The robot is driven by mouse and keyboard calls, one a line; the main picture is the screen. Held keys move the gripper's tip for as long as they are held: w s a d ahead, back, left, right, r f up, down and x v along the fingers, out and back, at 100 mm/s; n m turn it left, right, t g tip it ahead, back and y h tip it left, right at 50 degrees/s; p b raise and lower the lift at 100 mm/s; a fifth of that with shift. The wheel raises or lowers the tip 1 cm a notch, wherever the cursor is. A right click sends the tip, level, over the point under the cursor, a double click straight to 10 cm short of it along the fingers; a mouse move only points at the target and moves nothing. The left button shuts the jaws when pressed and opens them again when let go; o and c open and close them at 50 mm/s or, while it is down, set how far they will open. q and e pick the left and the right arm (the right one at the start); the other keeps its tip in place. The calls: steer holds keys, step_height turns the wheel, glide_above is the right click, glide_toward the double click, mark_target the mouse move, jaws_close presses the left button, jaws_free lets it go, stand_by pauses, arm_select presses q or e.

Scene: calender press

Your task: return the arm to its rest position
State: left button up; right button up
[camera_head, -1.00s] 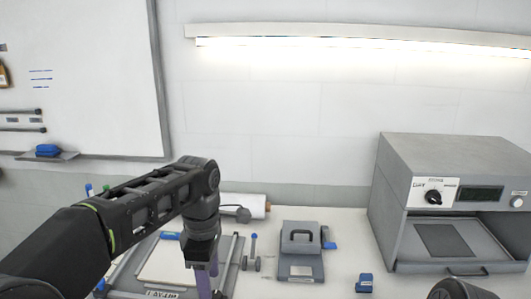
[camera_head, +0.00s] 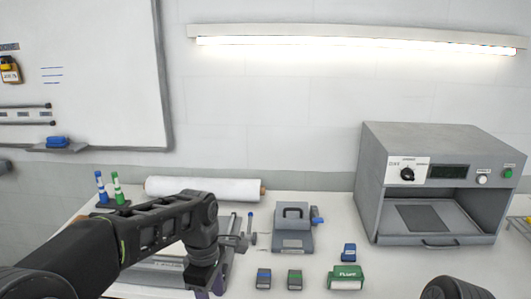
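My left arm reaches in from the lower left and bends down at its wrist. My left gripper (camera_head: 204,284) hangs over the flat layup board (camera_head: 160,272) at the front left of the table. Its fingers are mostly cut off or hidden, so I cannot tell whether it is open or shut, or whether it touches anything. A dark rounded part of my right arm shows at the bottom right edge. My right gripper is out of the picture.
A grey press (camera_head: 430,180) with a dial stands at the right, its bay open. A grey block with a handle (camera_head: 293,232) sits mid-table. A white roll (camera_head: 205,188) and two markers in a stand are behind my arm. Small blue and green blocks lie in front.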

arm_select(q)
steer(key=s+d+f+m+h, duration=0.1)
steer(key=s+f+m, duration=0.3)
steer(key=f, duration=0.9)
steer(key=s+d+f+m+h, duration=0.1)
steer(key=s+f+m, duration=0.3)
steer(key=f, duration=0.9)
steer(key=s+d+f+m+h, duration=0.1)
steer(key=s+f, duration=0.3)
steer(key=s, duration=0.4)
steer(key=s+d+f+m, duration=0.1)
steer(key=s+f+m, duration=0.3)
steer(key=s, duration=0.4)
steer(key=shift+s+d+f+t+h, duration=0.3)
steer(key=shift+s+f+h, duration=0.1)
steer(key=shift+f, duration=0.35)
